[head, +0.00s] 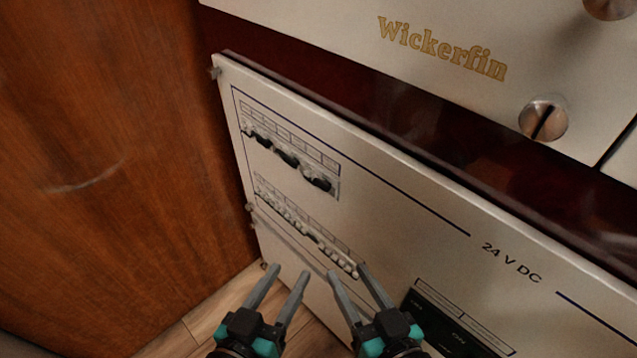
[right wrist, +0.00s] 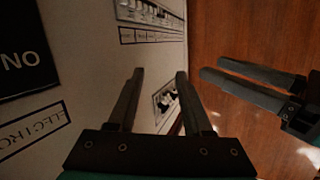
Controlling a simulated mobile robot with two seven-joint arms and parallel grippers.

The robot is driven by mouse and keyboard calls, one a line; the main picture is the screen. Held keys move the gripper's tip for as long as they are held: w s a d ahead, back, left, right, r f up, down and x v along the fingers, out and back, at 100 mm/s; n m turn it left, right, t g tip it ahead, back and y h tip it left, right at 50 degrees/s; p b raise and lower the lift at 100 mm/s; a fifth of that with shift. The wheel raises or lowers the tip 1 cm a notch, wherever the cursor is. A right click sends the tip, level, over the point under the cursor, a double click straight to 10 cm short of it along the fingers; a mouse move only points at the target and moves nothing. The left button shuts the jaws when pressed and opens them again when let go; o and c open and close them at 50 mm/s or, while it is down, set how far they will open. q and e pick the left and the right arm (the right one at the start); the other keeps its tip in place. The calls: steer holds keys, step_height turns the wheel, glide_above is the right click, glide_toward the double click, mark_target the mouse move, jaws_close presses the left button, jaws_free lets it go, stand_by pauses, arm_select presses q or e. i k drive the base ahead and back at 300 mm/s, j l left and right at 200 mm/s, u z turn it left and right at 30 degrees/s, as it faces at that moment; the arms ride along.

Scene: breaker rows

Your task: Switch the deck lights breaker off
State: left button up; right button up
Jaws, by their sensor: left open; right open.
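A cream breaker panel (head: 400,215) marked 24 V DC carries an upper row of black switches (head: 289,158) and a lower row of small pale switches (head: 318,240). The labels are too small to read, so I cannot tell which is the deck lights breaker. My left gripper (head: 290,272) is open and empty, below the lower row in the head view. My right gripper (head: 348,272) is open and empty, its tips near the right end of the lower row. In the right wrist view its fingers (right wrist: 160,74) show with switch rows beyond; contact cannot be told.
A brown wooden wall (head: 95,150) stands close at the left. An upper cream panel reading Wickerfin (head: 440,48) has a slotted screw (head: 543,119). A black plate (head: 450,322) is at the panel's lower right. Wooden floor (head: 215,308) shows below.

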mark_target(324, 185)
steer(key=i+j+z, duration=0.2)
steer(key=j, duration=0.55)
steer(key=j+z, duration=0.25)
steer(key=j, duration=0.45)
